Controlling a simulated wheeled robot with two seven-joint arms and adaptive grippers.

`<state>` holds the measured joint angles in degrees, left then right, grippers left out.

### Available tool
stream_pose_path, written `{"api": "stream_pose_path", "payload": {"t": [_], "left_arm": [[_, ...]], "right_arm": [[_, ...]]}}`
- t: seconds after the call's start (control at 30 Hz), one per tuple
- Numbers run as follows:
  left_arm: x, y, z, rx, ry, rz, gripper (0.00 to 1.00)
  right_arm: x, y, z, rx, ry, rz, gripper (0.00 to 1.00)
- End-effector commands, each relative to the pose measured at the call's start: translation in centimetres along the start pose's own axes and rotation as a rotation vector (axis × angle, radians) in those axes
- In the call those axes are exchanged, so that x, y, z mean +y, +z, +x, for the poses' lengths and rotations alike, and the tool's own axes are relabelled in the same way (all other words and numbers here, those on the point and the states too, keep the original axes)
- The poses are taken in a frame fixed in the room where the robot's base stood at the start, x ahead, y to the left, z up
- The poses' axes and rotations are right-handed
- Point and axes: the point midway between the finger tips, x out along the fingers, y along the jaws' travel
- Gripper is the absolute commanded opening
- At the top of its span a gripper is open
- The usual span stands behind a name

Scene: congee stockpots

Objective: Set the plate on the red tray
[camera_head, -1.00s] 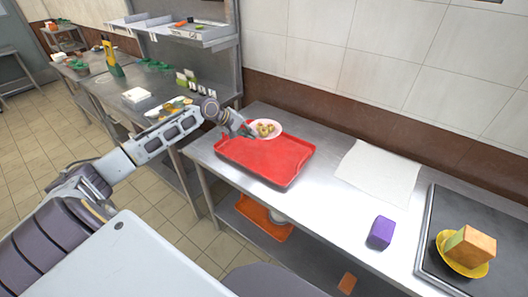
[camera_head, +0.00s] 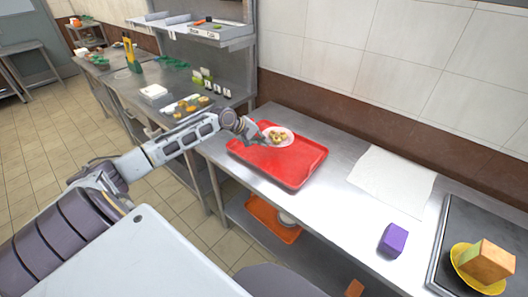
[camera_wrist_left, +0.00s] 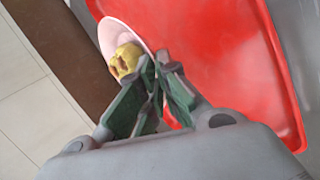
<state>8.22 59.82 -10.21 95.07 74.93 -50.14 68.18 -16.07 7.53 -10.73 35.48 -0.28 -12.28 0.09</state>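The pale pinkish-white plate (camera_head: 289,138) with several yellow-brown food pieces on it is at the far side of the red tray (camera_head: 285,172), over its back edge area. It also shows in the left wrist view (camera_wrist_left: 114,34), overlapping the tray (camera_wrist_left: 225,60). My left gripper (camera_head: 262,139) is at the plate's left rim. In the wrist view its green fingers (camera_wrist_left: 160,68) come together at the rim and appear shut on it. I cannot tell whether the plate touches the tray. My right gripper is not in view.
The tray lies on a steel table against the wall. A white cloth (camera_head: 392,180), a purple block (camera_head: 393,240) and a dark tray (camera_head: 452,225) with a yellow plate (camera_head: 470,277) and an orange-tan block (camera_head: 486,262) are to the right. An orange tray (camera_head: 272,219) is underneath.

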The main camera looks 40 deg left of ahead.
Motion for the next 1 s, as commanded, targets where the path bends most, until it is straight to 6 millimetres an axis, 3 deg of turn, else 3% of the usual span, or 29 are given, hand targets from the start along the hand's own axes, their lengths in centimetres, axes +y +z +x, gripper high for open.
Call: {"api": "stream_pose_path", "payload": {"t": [0.57, 1.0], "left_arm": [[-1.0, 0.0, 1.1, 0.001, 0.002, -0.001, 0.00], [-4.1, 0.0, 4.3, 0.001, 0.002, 0.000, 0.00]], "right_arm": [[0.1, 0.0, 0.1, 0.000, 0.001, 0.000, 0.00], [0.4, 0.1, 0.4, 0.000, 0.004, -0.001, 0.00]]}}
